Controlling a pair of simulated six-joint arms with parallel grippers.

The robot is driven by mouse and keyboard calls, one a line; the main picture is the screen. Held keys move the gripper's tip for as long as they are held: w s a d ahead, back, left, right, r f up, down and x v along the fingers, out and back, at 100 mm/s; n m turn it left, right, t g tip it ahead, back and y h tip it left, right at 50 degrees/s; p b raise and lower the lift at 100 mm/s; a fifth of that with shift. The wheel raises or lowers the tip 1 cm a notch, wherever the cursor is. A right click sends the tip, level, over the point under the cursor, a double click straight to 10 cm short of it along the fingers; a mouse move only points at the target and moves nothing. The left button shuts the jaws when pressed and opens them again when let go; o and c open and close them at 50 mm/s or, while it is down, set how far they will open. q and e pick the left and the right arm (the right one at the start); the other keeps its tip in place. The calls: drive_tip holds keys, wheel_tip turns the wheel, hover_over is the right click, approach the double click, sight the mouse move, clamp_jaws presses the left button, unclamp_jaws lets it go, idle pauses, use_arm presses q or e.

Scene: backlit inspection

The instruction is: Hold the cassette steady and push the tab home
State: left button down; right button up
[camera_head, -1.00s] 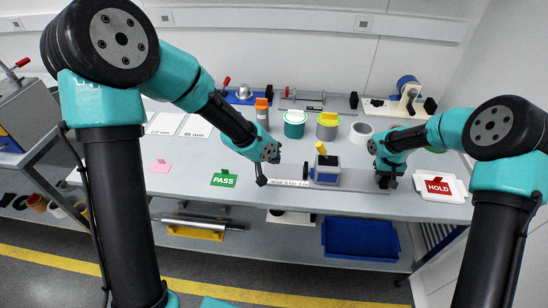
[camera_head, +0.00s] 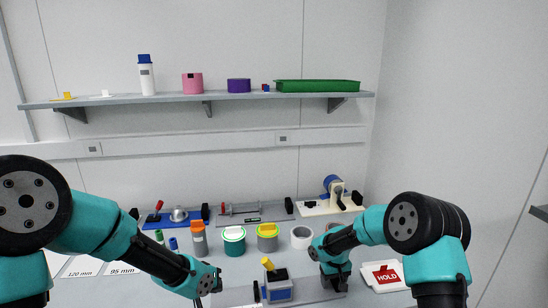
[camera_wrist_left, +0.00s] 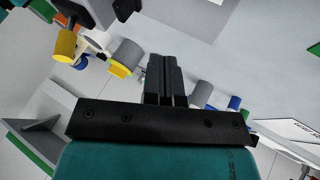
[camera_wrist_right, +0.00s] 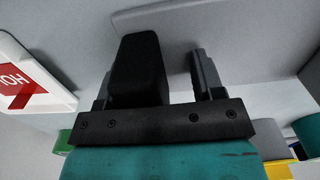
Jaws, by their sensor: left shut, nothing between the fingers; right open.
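A blue-and-grey block with a dark top and a yellow peg, which I take for the cassette (camera_head: 279,290), stands on the bench at the bottom of the head view. I cannot make out the tab. My left gripper (camera_head: 202,302) is left of the block and apart from it; in the left wrist view its fingers (camera_wrist_left: 165,75) are shut and empty. My right gripper (camera_head: 336,284) is low over the bench, right of the block. In the right wrist view it is open (camera_wrist_right: 178,72), with a black block (camera_wrist_right: 138,65) showing between its fingers; I cannot tell whether they touch it.
A white tray with a red HOLD card (camera_head: 386,276) lies right of my right gripper. A wall shelf (camera_head: 170,99) runs above.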

wheel_tip(320, 180, up, 12)
idle(0.6)
